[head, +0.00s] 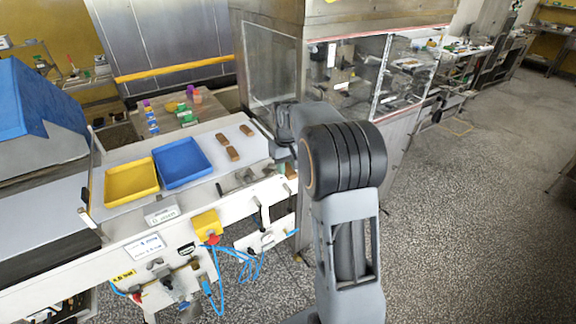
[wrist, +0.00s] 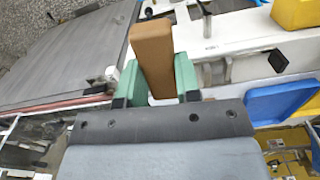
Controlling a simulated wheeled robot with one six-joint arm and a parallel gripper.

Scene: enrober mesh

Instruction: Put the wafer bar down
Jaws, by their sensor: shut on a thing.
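A brown wafer bar (wrist: 154,52) stands between the green fingers of my gripper (wrist: 146,78) in the wrist view. My gripper is shut on it, and the bar sticks out past the fingertips. In the head view my gripper (head: 284,156) is at the right end of the white machine top, partly hidden by my own arm. The held bar (head: 291,172) shows there only as a small brown patch. Three more brown bars (head: 233,153) lie on the white surface to the left of my gripper.
A blue tray (head: 182,163) and a yellow tray (head: 131,181) sit side by side on the white machine top (head: 222,128). A glass-sided cabinet (head: 272,65) stands behind my gripper. A yellow box (head: 207,224) is on the machine's front edge.

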